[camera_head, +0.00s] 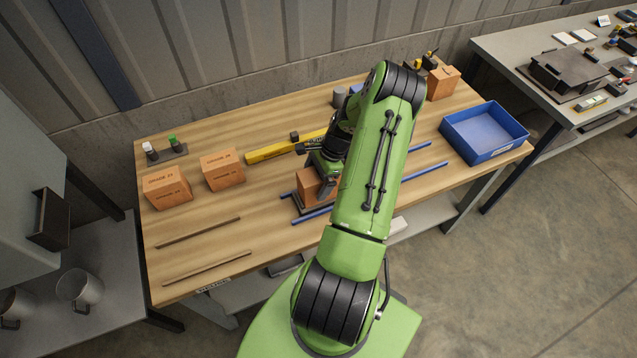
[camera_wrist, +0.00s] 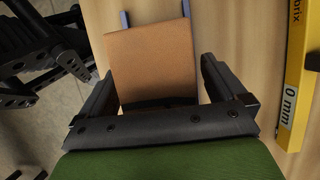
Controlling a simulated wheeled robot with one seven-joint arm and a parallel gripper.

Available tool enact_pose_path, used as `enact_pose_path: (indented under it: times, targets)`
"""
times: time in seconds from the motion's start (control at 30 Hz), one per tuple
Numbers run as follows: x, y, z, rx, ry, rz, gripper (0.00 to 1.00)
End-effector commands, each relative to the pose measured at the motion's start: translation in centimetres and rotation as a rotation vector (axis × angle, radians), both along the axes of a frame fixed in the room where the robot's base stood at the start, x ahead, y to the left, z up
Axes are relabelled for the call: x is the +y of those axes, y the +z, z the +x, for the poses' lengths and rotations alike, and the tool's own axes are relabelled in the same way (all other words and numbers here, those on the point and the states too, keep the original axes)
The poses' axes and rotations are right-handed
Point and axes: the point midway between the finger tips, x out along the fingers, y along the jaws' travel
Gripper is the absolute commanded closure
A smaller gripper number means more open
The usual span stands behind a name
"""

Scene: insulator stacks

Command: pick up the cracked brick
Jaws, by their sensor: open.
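An orange-brown brick (camera_head: 307,184) sits at the middle of the table by the blue rods, partly hidden by my arm and gripper. In the wrist view the brick (camera_wrist: 150,58) shows a plain face between my two fingers, with a gap at the right finger; no crack is visible on it. My gripper (camera_wrist: 158,72) is open around the brick; in the head view my gripper (camera_head: 322,178) is largely covered by my arm. Two more bricks, one at the left (camera_head: 167,187) and one beside it (camera_head: 222,170), carry dark printing. I cannot make out a crack on any.
A yellow level (camera_head: 268,152) lies behind the brick and shows at right in the wrist view (camera_wrist: 296,75). Blue rods (camera_head: 312,215) run beside the brick. A blue bin (camera_head: 484,133) stands at right, another brick (camera_head: 441,82) at back. Two thin strips (camera_head: 207,268) lie front left.

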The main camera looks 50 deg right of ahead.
Motion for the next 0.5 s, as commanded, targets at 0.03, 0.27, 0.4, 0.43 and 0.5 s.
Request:
enact_pose_path:
  times: [0.03, 0.27, 0.4, 0.43, 0.5]
  targets:
    - [0.02, -0.11, 0.04, 0.000, 0.000, -0.001, 0.02]
    - [-0.01, -0.10, 0.01, 0.000, 0.000, -0.001, 0.14]
    - [-0.01, -0.08, 0.00, 0.000, 0.000, -0.001, 0.36]
    - [-0.01, -0.08, 0.00, 0.000, 0.000, -0.001, 0.40]
    - [-0.01, -0.08, 0.00, 0.000, 0.000, -0.001, 0.51]
